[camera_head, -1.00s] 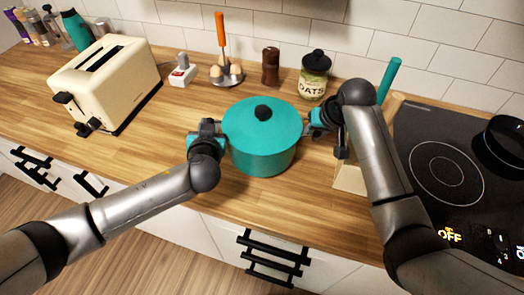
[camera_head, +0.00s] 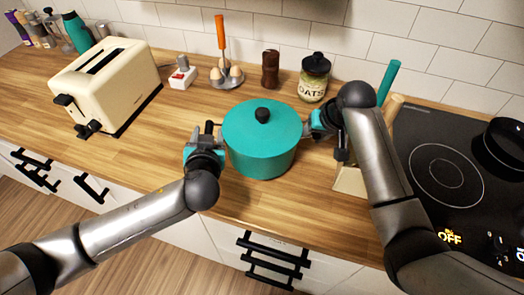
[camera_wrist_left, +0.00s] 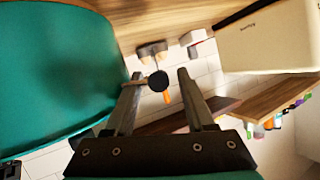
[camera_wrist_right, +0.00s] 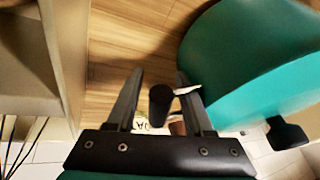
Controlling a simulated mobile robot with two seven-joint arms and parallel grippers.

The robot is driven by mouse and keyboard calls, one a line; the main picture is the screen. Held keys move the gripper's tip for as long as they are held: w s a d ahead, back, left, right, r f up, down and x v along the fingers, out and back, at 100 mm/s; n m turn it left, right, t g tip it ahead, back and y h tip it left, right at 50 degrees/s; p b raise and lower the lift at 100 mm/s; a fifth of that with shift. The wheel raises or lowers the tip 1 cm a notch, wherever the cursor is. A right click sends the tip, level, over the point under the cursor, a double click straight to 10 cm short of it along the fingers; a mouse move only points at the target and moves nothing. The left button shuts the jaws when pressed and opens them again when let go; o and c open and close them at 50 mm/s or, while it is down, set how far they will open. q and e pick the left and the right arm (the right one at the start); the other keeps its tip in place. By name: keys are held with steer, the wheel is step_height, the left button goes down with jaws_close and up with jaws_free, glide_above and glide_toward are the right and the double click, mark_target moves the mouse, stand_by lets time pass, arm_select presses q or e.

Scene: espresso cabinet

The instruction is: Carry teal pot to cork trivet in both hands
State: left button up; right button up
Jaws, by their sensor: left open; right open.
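The teal pot (camera_head: 258,152) stands upright on the wooden counter with its lid on and a black knob on top. My left gripper (camera_head: 210,135) is at the pot's left side, open. In the left wrist view a black side handle (camera_wrist_left: 158,81) shows between the spread fingers. My right gripper (camera_head: 318,122) is at the pot's right side, open. In the right wrist view the other black handle (camera_wrist_right: 160,105) shows between its fingers, with a bracket running to the pot. I cannot make out the cork trivet in any view.
A cream toaster (camera_head: 105,85) stands at left. An egg holder (camera_head: 227,77), a brown mill (camera_head: 270,70) and an oats jar (camera_head: 314,80) stand behind the pot. A pale utensil holder (camera_head: 350,181) and the black hob (camera_head: 445,170) are at right. Counter left of the pot is clear.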

steer(key=shift+a, duration=0.1)
steer(key=shift+r, duration=0.15)
arm_select(q)
steer(key=v, duration=0.4)
arm_select(e)
steer(key=v, duration=1.1)
steer(key=shift+s+d+r, duration=0.25)
steer(key=shift+r, duration=0.05)
